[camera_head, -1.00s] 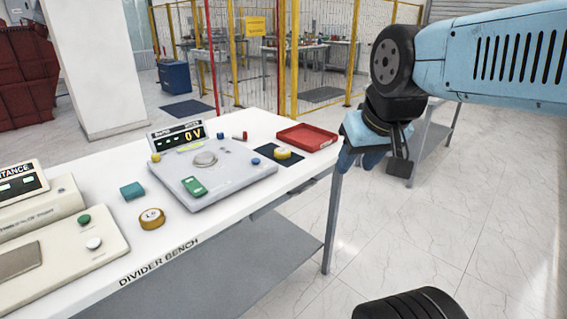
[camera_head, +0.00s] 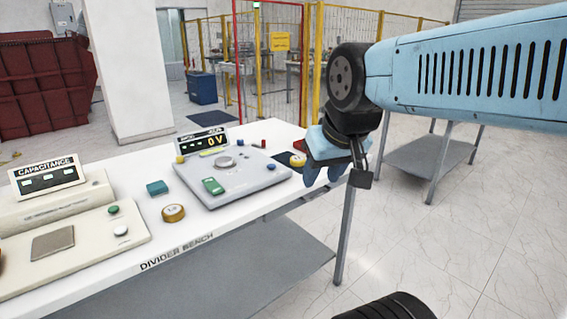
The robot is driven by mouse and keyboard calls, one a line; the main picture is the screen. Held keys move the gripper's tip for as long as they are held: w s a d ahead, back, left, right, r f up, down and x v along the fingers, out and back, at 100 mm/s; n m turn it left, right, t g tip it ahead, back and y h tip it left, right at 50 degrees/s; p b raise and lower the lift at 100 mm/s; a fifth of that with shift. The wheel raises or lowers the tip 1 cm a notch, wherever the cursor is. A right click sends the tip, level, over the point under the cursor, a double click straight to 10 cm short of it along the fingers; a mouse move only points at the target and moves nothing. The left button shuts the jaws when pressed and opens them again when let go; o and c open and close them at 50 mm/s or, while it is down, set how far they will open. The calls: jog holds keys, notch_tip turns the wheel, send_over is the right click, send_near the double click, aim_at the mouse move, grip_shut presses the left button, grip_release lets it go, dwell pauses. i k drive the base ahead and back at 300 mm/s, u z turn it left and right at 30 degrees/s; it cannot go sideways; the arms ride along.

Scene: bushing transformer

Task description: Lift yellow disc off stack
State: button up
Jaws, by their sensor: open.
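A small yellow disc (camera_head: 298,160) with a pale top sits on a dark mat (camera_head: 283,168) at the right end of the white bench. Whether it rests on other discs is too small to tell. A thicker yellow round piece (camera_head: 173,213) with a pale top lies near the bench's front edge. My gripper (camera_head: 312,180) is open and points down by the bench's right end. In the picture it is just right of the disc on the mat, with no visible contact. Its jaws look empty, though its far side is hidden.
The divider bench (camera_head: 215,240) holds a grey panel (camera_head: 235,180) with a display reading 0 V, a teal block (camera_head: 157,188) and a capacitance meter (camera_head: 48,176). My arm hides the bench's far right corner. Open floor lies to the right; a yellow-framed fence stands behind.

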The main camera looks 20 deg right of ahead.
aim_at(295, 161)
jog(key=u, duration=0.05)
jog(key=i, duration=1)
jog(key=z, duration=0.05)
